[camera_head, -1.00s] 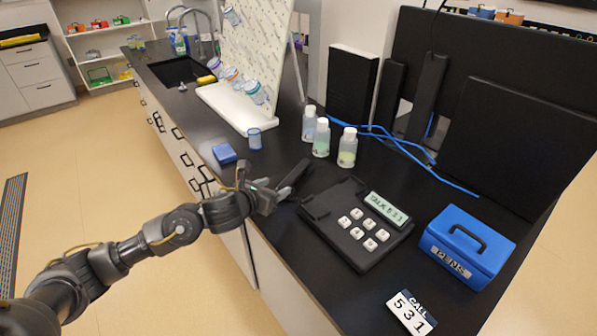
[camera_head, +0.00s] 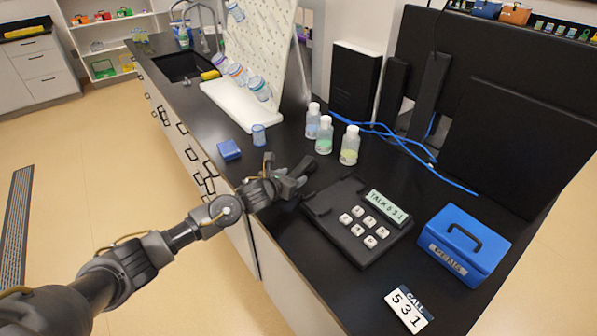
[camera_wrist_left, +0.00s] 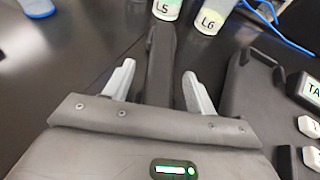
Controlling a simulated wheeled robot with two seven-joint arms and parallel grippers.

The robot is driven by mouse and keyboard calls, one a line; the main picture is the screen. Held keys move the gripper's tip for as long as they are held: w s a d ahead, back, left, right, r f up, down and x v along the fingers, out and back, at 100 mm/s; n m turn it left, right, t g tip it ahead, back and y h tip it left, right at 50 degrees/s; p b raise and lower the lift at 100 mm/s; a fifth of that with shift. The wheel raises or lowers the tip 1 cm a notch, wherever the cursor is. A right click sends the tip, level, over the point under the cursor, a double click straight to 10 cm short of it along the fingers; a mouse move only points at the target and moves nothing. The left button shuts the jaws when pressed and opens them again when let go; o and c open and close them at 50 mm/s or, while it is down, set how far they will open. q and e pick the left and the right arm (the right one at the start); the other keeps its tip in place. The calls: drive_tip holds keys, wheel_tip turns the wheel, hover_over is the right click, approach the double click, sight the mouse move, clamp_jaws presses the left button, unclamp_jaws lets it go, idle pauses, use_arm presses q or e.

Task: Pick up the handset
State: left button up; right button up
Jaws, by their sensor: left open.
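The black handset (camera_wrist_left: 161,50) lies on the dark bench, left of the phone base. In the left wrist view it is a long bar running away from me between my two fingers. My left gripper (camera_wrist_left: 159,75) is open, with one pale finger on each side of the handset. I cannot tell whether they touch it. The head view shows my left gripper (camera_head: 291,177) low at the front edge of the bench, covering much of the handset. The phone base (camera_head: 357,222) has white keys and a display reading TALK 531. My right gripper is not in view.
Three capped bottles (camera_head: 324,135) stand just behind the handset. A blue box marked PENS (camera_head: 466,246) and a CALL 531 card (camera_head: 409,309) are at the right. A blue block (camera_head: 229,150) and small blue cup (camera_head: 258,135) stand left. Blue cable (camera_head: 400,142) crosses the back.

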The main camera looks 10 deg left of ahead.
use_arm(q)
drive_tip(key=shift+w+d+f, duration=0.1)
drive_tip(key=shift+w, duration=0.2)
drive_tip(key=shift+c, duration=1)
clamp_jaws()
